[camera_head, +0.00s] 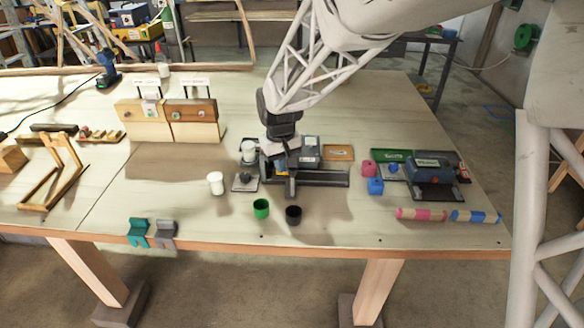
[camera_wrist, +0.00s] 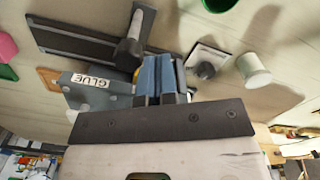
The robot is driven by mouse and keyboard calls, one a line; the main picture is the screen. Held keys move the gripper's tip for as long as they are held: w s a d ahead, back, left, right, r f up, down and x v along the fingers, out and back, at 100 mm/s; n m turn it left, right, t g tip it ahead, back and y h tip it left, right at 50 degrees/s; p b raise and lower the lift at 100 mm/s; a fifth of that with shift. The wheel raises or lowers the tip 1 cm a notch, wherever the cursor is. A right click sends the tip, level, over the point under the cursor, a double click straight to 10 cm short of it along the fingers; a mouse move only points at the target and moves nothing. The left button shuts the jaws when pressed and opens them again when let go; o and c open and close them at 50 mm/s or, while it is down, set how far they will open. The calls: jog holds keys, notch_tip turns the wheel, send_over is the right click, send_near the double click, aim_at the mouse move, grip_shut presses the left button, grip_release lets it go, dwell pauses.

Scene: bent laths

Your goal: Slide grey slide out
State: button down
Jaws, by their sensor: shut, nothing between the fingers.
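The grey slide looks to be the dark grey flat piece (camera_head: 325,179) in front of a grey-blue box labelled GLUE, with a grey upright post near its left end. In the wrist view the dark flat piece (camera_wrist: 75,42) and its post lie just beyond my fingers. My gripper (camera_head: 287,160) points down beside the box, behind the post. Its fingers are together and empty in the wrist view (camera_wrist: 160,75). I cannot tell whether they touch the post. The box (camera_head: 310,149) is partly hidden by my gripper; its label shows in the wrist view.
A pale square plate with a dark knob (camera_head: 244,181) and a white cup (camera_head: 215,183) stand to the left. A green cup (camera_head: 261,208) and a black cup (camera_head: 293,215) stand in front. Pink (camera_head: 369,168) and blue (camera_head: 375,187) blocks stand right. The table's front middle is mostly clear.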

jog(key=d, duration=1.6)
jog(key=shift+d, duration=0.25)
dwell(4.9)
jog(key=shift+a, duration=0.6)
jog(key=shift+r, duration=0.15)
dwell(0.3)
